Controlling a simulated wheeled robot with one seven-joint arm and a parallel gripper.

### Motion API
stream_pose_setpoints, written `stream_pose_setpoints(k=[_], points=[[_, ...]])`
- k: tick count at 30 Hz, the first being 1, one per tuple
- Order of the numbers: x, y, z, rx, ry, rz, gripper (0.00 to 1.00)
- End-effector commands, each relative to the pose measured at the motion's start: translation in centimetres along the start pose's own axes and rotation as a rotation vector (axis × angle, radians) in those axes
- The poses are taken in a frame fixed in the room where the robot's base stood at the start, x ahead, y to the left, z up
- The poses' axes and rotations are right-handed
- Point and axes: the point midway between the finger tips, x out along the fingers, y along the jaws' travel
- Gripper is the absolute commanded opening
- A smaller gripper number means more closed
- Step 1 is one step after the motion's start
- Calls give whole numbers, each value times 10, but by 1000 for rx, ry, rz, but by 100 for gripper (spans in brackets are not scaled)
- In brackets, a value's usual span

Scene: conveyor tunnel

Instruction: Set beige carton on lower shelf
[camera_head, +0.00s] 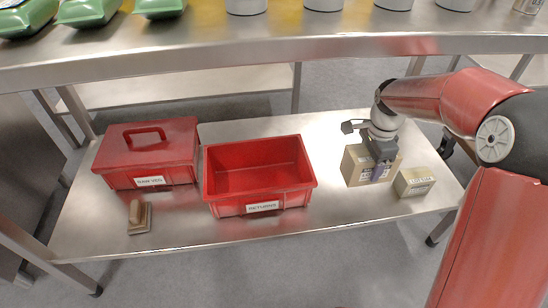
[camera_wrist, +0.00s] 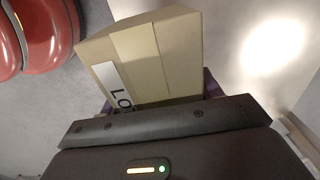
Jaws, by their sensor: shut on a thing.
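A beige carton (camera_head: 356,165) is in my gripper (camera_head: 378,170), at the right part of the lower shelf (camera_head: 330,215). In the wrist view the carton (camera_wrist: 160,55) fills the upper middle, with a pale tape strip and a white label partly reading "LO". My gripper is shut on it; purple finger parts show beside it. The carton looks roughly upright, on or just above the shelf; I cannot tell whether it touches. The gripper hides part of its front and top.
A smaller pale labelled box (camera_head: 415,182) stands close to the carton's right. A red open bin (camera_head: 260,200) is left of it, then a red lidded toolbox (camera_head: 148,155) and a wooden-handled brush (camera_head: 138,215). The upper counter (camera_head: 220,55) overhangs behind. Bare shelf lies in front.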

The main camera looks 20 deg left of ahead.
Motion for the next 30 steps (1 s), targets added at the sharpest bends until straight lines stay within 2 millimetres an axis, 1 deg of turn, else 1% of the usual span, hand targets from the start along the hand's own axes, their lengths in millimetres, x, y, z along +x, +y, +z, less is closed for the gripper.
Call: stream_pose_setpoints(k=[1, 4, 7, 15, 22, 27, 30], points=[[-4, -1, 2, 10, 1, -2, 17], [-7, -1, 3, 18, 2, -2, 17], [-2, -1, 3, 19, 1, 1, 17], [45, 0, 3, 17, 0, 2, 17], [63, -1, 3, 18, 0, 0, 17], [88, 0, 3, 17, -1, 3, 17], [95, -1, 3, 17, 0, -1, 17]])
